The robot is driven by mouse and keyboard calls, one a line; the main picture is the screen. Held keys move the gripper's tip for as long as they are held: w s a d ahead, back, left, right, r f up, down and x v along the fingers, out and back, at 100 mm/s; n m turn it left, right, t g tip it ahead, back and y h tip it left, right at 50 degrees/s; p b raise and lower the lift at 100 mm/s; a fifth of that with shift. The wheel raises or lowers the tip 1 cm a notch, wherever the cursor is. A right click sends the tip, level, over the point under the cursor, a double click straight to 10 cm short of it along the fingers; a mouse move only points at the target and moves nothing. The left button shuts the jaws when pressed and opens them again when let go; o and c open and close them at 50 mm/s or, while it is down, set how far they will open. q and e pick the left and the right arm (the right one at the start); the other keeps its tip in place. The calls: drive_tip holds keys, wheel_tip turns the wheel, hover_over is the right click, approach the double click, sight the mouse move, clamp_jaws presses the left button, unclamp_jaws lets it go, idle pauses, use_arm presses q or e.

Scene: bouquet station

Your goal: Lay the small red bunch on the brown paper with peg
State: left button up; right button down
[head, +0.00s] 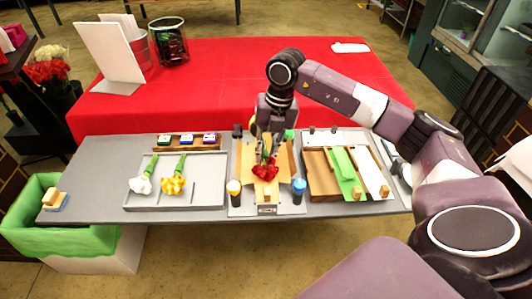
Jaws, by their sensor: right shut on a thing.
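The small red bunch (265,171) hangs from my right gripper (266,150), which is shut on its stems over the middle of the grey table. Brown paper (285,160) lies open under and around the bunch on the centre stand, its flaps showing at both sides. A light wooden peg (265,194) shows at the front of the paper, just below the red flowers. The gripper and flowers hide the paper's middle, so I cannot tell whether the bunch touches it. My left gripper is not in view.
A grey tray (205,199) at left holds a white bunch (141,183) and a yellow bunch (173,184).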

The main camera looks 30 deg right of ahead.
drive_tip(key=c, duration=1.8)
unclamp_jaws()
drive_tip(key=shift+o, duration=0.3)
drive_tip(key=o, duration=0.4)
drive_tip(key=shift+c, duration=0.2)
drive_tip(key=shift+r, duration=0.1)
drive_tip(key=shift+r+p, duration=2.6)
drive_tip(key=shift+r, duration=0.9)
drive_tip(key=shift+s+f, duration=0.1)
drive_tip(key=shift+f, duration=0.05)
